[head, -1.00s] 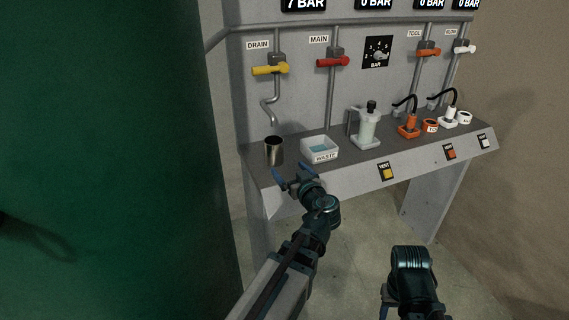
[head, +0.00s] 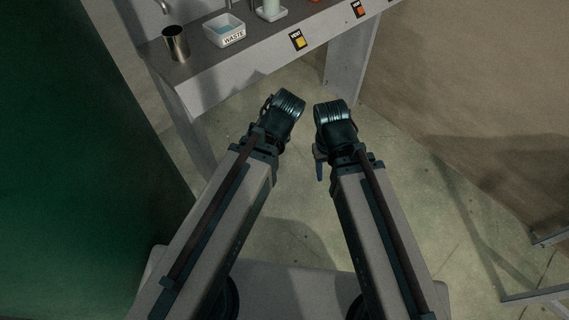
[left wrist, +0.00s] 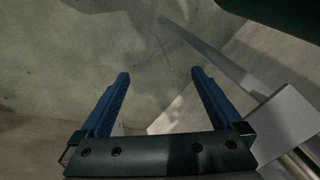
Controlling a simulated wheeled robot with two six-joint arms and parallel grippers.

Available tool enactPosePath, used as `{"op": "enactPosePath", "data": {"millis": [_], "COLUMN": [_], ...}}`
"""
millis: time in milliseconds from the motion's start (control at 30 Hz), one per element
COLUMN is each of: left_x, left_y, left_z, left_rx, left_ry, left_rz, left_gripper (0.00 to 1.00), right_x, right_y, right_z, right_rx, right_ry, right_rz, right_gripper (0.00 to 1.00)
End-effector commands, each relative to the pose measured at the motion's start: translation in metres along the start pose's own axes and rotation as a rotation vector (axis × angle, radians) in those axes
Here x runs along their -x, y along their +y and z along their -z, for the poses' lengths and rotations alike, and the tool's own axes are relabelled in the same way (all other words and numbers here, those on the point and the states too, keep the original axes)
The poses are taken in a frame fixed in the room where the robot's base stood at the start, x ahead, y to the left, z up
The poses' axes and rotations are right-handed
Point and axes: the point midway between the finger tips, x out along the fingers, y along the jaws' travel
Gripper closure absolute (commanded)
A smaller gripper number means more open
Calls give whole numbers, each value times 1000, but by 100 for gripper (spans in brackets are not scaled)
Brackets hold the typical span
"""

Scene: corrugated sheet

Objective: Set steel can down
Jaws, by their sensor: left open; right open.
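The steel can (head: 176,44) stands upright on the left end of the grey bench top (head: 205,66), left of the waste tray and just below the end of the drain spout (head: 164,7). No gripper touches it. My left gripper is well away from the can, below and to its right. Its two blue fingers are spread with only floor between them in the left wrist view (left wrist: 160,73). In the head view my left wrist mostly hides those fingers. My right gripper (head: 319,166) hangs over the floor beside the left one, open, with its fingers partly hidden.
Yellow (head: 299,41) and orange (head: 358,9) vent buttons are on the bench front. A green surface (head: 70,170) fills the left side. Floor in front is open.

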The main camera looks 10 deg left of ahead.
Motion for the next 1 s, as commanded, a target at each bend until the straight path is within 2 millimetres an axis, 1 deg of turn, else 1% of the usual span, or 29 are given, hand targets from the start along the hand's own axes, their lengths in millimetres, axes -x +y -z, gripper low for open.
{"op": "enactPosePath", "data": {"millis": [33, 100, 200, 300, 600, 733, 867, 967, 1000], "left_x": [4, 10, 18, 22, 23, 31, 52, 76, 87], "left_y": [20, 42, 61, 69, 69, 66, 59, 51, 47], "left_z": [-17, -37, -55, -63, -64, -62, -57, -52, -49], "left_rx": [-95, -212, -326, -376, -384, -383, -382, -382, -382], "left_ry": [-54, -116, -168, -188, -191, -190, -190, -189, -189], "left_rz": [-62, -142, -222, -259, -265, -264, -264, -263, -263], "left_gripper": [0, 0, 0, 0, 0, 0, 0, 0, 0], "right_x": [0, 0, 0, 0, 1, 10, 32, 58, 70], "right_y": [0, 0, 0, 0, 0, 1, 3, 6, 7], "right_z": [0, 0, 0, 0, 0, -1, -2, -3, -4], "right_rx": [0, 0, 0, 0, 0, 0, 0, 0, 0], "right_ry": [0, 0, 0, 0, 0, 0, 0, 0, 0], "right_rz": [0, 0, 0, 0, 0, 0, 0, 0, 0], "right_gripper": [50, 50, 50, 50, 50, 50, 50, 50, 50]}}
